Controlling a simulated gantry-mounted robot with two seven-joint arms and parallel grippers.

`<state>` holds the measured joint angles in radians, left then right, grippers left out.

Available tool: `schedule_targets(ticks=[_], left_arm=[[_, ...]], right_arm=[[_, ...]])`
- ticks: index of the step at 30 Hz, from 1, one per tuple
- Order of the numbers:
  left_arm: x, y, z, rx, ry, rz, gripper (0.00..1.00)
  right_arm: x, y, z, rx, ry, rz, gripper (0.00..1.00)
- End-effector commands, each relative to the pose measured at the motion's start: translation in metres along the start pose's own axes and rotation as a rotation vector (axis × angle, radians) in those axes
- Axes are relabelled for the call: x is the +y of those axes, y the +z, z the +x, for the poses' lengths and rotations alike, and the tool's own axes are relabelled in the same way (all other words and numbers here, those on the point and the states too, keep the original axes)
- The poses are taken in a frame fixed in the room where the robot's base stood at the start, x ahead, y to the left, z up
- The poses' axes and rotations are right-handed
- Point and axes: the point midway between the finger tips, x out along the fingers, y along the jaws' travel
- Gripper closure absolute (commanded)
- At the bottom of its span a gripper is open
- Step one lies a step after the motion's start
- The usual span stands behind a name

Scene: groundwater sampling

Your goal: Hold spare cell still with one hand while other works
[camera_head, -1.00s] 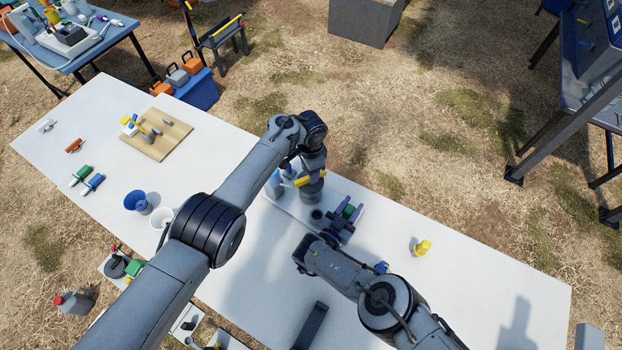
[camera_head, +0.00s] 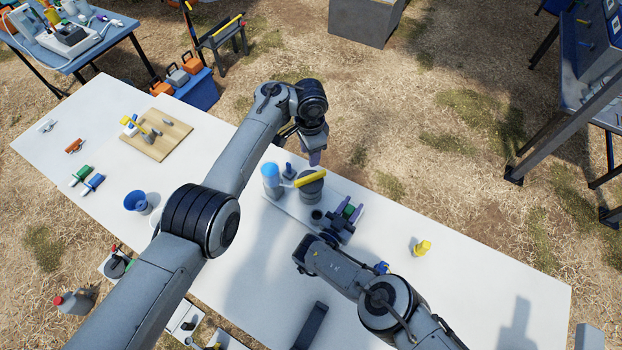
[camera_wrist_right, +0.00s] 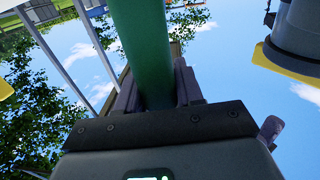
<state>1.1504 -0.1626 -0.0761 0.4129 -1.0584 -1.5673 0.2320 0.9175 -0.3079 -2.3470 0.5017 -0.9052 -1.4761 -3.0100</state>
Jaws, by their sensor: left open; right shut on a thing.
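My right gripper (camera_head: 344,215) has purple fingers shut on a green cylinder (camera_head: 349,210), perhaps the spare cell. In the right wrist view the green cylinder (camera_wrist_right: 142,50) stands between the fingers of the right gripper (camera_wrist_right: 160,92). Its far end is out of frame there. My left gripper (camera_head: 315,157) is raised above and behind a dark grey round pot (camera_head: 311,192) with a yellow bar (camera_head: 311,178) across its top. The left gripper is apart from the pot and looks empty; its finger gap is not clear from this angle.
A blue-topped bottle (camera_head: 271,175) and a small blue part (camera_head: 290,171) stand left of the pot. A small dark cup (camera_head: 316,216) is in front of it. A yellow item (camera_head: 421,248) stands at right. The white table (camera_head: 480,285) is clear around it.

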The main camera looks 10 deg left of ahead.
Motion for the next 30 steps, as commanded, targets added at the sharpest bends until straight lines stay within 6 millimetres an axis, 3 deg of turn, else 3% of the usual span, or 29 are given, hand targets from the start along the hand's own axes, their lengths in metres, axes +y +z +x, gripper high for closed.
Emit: schedule_targets(ticks=[2, 3, 9, 20, 30], left_arm=[[0.000, 0.000, 0.000, 0.000, 0.000, 0.000, 0.55], [0.000, 0.000, 0.000, 0.000, 0.000, 0.000, 0.55], [0.000, 0.000, 0.000, 0.000, 0.000, 0.000, 0.55], [0.000, 0.000, 0.000, 0.000, 0.000, 0.000, 0.55], [0.000, 0.000, 0.000, 0.000, 0.000, 0.000, 0.55]], right_arm=[[0.000, 0.000, 0.000, 0.000, 0.000, 0.000, 1.00], [0.000, 0.000, 0.000, 0.000, 0.000, 0.000, 0.62], [0.000, 0.000, 0.000, 0.000, 0.000, 0.000, 0.34], [0.000, 0.000, -0.004, -0.001, 0.001, 0.000, 0.34], [0.000, 0.001, -0.049, -0.004, 0.001, 0.001, 0.34]])
